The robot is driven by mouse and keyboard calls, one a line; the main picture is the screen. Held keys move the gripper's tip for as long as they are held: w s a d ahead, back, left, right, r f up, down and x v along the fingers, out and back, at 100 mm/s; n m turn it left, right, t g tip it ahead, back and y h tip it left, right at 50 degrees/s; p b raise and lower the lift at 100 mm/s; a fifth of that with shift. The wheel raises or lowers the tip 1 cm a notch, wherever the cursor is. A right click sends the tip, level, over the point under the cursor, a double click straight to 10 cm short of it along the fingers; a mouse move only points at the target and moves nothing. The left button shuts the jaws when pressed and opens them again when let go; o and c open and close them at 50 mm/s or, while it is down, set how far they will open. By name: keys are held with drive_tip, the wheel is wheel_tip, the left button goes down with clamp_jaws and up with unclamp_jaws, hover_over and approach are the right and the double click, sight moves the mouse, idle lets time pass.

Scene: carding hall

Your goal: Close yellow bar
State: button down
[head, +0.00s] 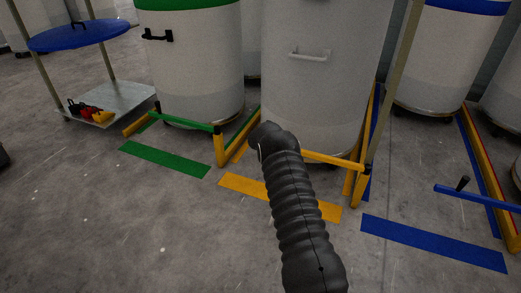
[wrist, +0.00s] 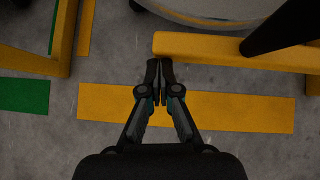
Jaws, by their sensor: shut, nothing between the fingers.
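The yellow bar (head: 333,160) runs low in front of the white can with the grey handle, from a yellow post at right to behind my arm. In the wrist view the yellow bar (wrist: 210,47) ends at left, with a gap between that end and the yellow frame at left. A dark upright handle (wrist: 282,27) rises across the bar at upper right. My gripper (wrist: 159,64) is shut and empty, its fingertips at the bar's left end; I cannot tell whether they touch. In the head view my arm hides the fingertips.
A yellow floor strip (head: 235,184) lies before the bay. At left are a green bar (head: 185,121) and a green strip (head: 165,159). At right a blue bar (head: 475,197) juts out above a blue strip (head: 430,243). A cart (head: 130,97) stands far left. The front floor is clear.

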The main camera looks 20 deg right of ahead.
drive_tip(key=s+a+f+b+v, duration=0.1)
drive_tip(key=v, duration=0.5)
drive_tip(key=a+f+b+v, duration=0.1)
drive_tip(key=b+v, duration=0.1)
drive_tip(key=v, duration=0.5)
drive_tip(key=s+a+f+n+y, duration=0.2)
drive_tip(key=a+n+y, duration=0.45)
drive_tip(key=n, duration=0.85)
drive_tip(key=s+a+r+n+g+y+p, duration=0.1)
drive_tip(key=s+a+r+n+g+y, duration=0.1)
drive_tip(key=s+a+r+n, duration=0.8)
drive_tip(key=s+d+r+n+h+p, duration=0.1)
drive_tip(key=s+r+n, duration=0.5)
drive_tip(key=s, duration=0.8)
drive_tip(key=s+d+r+n+h+p, duration=0.1)
drive_tip(key=s+d+r+n+p, duration=0.1)
drive_tip(key=s+r+n, duration=0.4)
drive_tip(key=s+d+r+n+h+p, duration=0.1)
drive_tip(key=s+r+n, duration=0.4)
drive_tip(key=s+r, duration=0.9)
drive_tip(key=s+d+p, duration=0.1)
drive_tip(key=s+d, duration=0.1)
drive_tip(key=s, duration=0.6)
drive_tip(key=shift+n, duration=0.4)
